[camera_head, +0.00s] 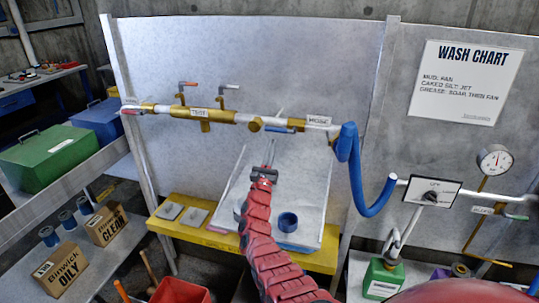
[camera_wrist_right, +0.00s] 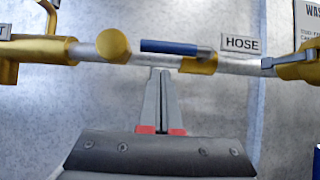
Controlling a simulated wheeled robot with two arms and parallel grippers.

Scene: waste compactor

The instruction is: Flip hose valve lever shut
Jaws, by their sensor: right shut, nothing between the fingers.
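The hose valve lever has a blue handle (camera_head: 278,130) and sits on the horizontal pipe beside the HOSE label (camera_head: 318,121). In the right wrist view the blue handle (camera_wrist_right: 170,47) lies nearly level, roughly along the pipe, with its metal end at the brass fitting (camera_wrist_right: 199,64) under the HOSE label (camera_wrist_right: 241,44). My right gripper (camera_head: 271,150) points up at the pipe from below. In the wrist view its closed, empty fingertips (camera_wrist_right: 160,72) are just below the handle and overlap the pipe's lower edge; contact cannot be told. My left gripper is not in view.
A round brass knob (camera_wrist_right: 113,45) is left of the handle. A blue hose (camera_head: 348,150) hangs to the right. Below is a yellow-edged bench (camera_head: 220,238) with a blue cup (camera_head: 287,222). A gauge (camera_head: 495,160) is at far right.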

